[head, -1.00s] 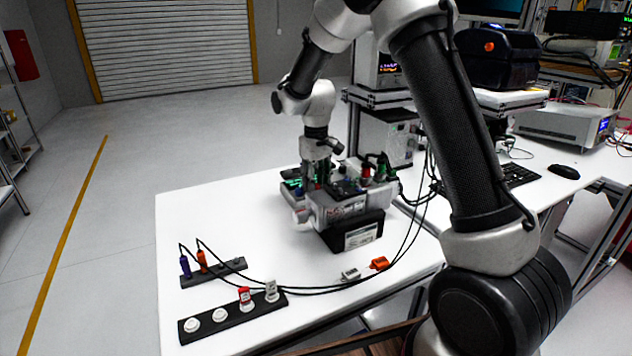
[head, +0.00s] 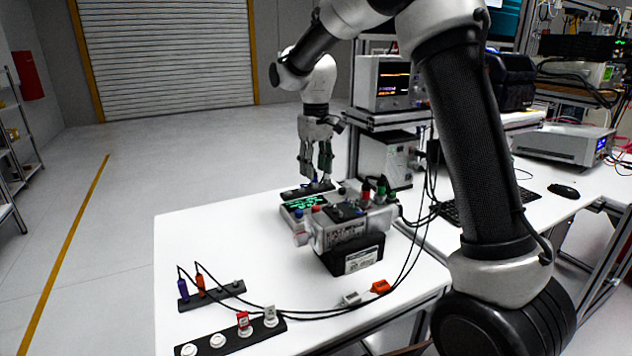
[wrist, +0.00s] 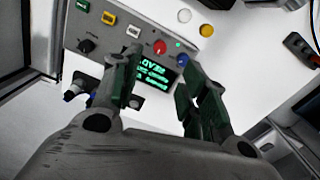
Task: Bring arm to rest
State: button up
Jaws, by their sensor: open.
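My gripper (head: 316,176) hangs fingers down above the far side of the white table, behind the servo unit. It is open, with nothing between its fingers. In the wrist view my gripper (wrist: 152,92) shows two spread fingers, and a lit green display (wrist: 160,77) lies beyond them on a grey panel. In the head view the servo unit (head: 350,232) sits on a black base near the table's middle, and the panel with the green display (head: 305,207) is left of and behind it.
A black strip with round white sockets (head: 218,341) and a rack with purple and orange plugs (head: 213,295) lie front left. White and orange connectors (head: 380,287) lie at the front right. Black cables arch across the table. Instruments (head: 388,82) stand behind to the right.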

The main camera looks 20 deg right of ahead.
jog(key=shift+r, duration=0.3)
jog(key=s+d+r+m+t, duration=0.1)
jog(key=s+d+r, duration=0.35)
jog(key=s, duration=0.25)
jog(key=s+d+r+m+t, duration=0.1)
jog(key=s+d+r, duration=0.35)
jog(key=s, duration=0.25)
jog(key=s+d+f+m+t, duration=0.1)
jog(key=s+d, duration=0.2)
jog(key=s, duration=0.7)
jog(key=s+d+f+m+t, duration=0.1)
jog(key=s+d, duration=0.2)
jog(key=s, duration=0.7)
jog(key=shift+m, duration=0.3)
